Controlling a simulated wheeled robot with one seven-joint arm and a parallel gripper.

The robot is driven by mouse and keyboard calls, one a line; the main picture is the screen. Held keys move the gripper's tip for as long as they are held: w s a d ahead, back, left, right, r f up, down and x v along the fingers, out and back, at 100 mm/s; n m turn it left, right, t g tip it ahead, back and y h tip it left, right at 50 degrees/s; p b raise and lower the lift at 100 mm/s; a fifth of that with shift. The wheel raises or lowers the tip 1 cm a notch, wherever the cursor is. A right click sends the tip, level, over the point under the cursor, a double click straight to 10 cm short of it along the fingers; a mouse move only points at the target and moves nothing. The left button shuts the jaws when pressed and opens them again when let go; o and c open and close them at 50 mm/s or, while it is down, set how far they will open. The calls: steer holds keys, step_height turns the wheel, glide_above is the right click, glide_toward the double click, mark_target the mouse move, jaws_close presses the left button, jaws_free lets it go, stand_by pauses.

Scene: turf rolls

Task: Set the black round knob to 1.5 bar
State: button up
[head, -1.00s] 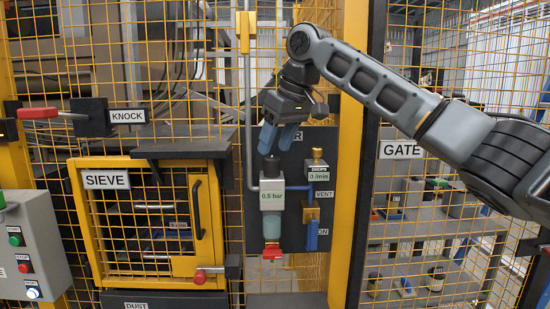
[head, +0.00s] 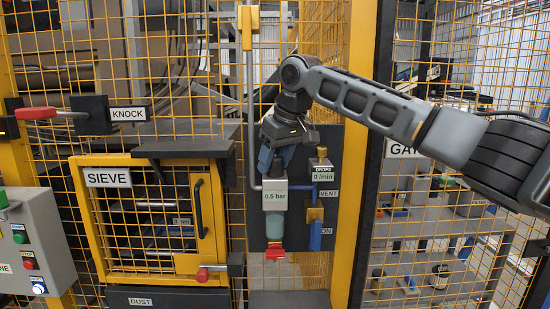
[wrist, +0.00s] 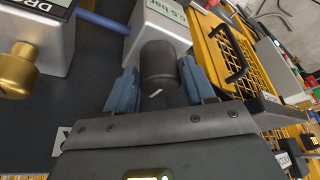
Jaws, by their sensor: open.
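The black round knob (wrist: 159,60) sits on top of the grey regulator block (head: 275,184), as the wrist view shows. It carries a short white mark on its side. The block's display (head: 274,197) reads 0.5 bar. My gripper (wrist: 160,72) is open, with one blue finger on each side of the knob. A narrow gap seems to show at each side; whether a finger touches is unclear. In the head view my gripper (head: 276,160) points down over the block and its fingers hide the knob.
Right of the regulator is a brass knob (head: 321,152) on a block labelled DROPS, reading 0 /min. Below it is a brass valve piece (head: 315,214) near the VENT label. The yellow SIEVE cabinet (head: 163,260) stands left. A yellow post (head: 349,200) stands right.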

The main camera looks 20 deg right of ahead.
steer(key=c, duration=0.8)
steer(key=shift+o, duration=0.2)
steer(key=m, duration=0.2)
steer(key=m+h, duration=0.1)
steer(key=m, duration=0.1)
steer(key=shift+a+m+h, duration=0.15)
steer(key=shift+m+h, duration=0.15)
steer(key=m+h, duration=0.1)
steer(key=m, duration=0.3)
steer(key=shift+m+h, duration=0.4)
steer(key=m+h, duration=0.1)
steer(key=m, duration=0.1)
steer(key=m+g, duration=0.1)
steer(key=m, duration=0.2)
steer(key=shift+r+h, duration=0.1)
steer(key=shift+h, duration=0.3)
steer(key=shift+m+g+h, duration=0.4)
steer(key=shift+m+g, duration=0.4)
steer(key=shift+m, duration=1.3)
